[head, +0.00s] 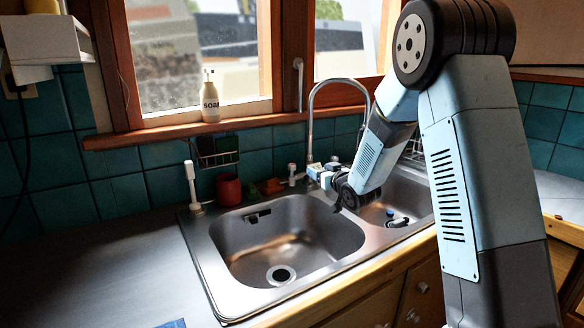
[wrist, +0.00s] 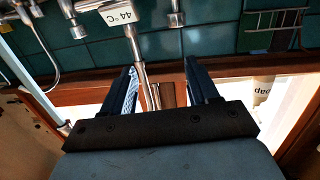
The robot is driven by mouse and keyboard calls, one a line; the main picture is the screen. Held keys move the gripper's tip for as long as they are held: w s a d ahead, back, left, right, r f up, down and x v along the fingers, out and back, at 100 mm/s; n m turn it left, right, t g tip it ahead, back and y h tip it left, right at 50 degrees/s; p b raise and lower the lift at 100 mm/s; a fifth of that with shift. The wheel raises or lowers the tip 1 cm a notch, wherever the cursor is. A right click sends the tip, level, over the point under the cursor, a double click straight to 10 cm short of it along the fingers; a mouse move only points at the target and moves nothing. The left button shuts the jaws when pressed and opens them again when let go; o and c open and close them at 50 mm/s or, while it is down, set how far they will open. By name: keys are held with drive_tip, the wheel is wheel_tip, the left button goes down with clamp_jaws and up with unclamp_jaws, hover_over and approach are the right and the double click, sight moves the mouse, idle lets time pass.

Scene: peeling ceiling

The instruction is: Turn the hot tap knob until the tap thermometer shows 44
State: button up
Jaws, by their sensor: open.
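The tap thermometer (wrist: 120,16) is a small white plate on the tap, and it reads 44°C, seen upside down in the wrist view. The chrome spout (head: 312,110) arches over the sink in the head view. A tap knob (head: 293,174) with a pale top stands left of the spout; a chrome tap part beside the thermometer (wrist: 175,14) seems to be the same knob. I cannot tell any hot marking. My gripper (wrist: 160,76) is open and empty, its two fingers apart on either side of the spout in the picture.
A steel sink (head: 232,262) with two basins lies below the tap. A soap bottle (head: 210,97) stands on the window sill. A red pot (head: 228,189), a wire rack (head: 215,152) and a white upright handle (head: 191,184) stand left of the tap. The left counter is mostly clear.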

sight(294, 167)
drive_tip(key=shift+n+y, duration=0.4)
drive_tip(key=shift+y, duration=0.5)
drive_tip(key=f+x, duration=0.1)
drive_tip(key=x, duration=0.4)
drive_tip(key=a+f+x, duration=0.1)
drive_tip(key=x, duration=0.4)
drive_tip(key=s+f+x, duration=0.1)
drive_tip(key=x, duration=0.5)
drive_tip(key=shift+a, duration=0.4)
drive_tip(key=c, duration=0.9)
drive_tip(key=shift+c, duration=0.2)
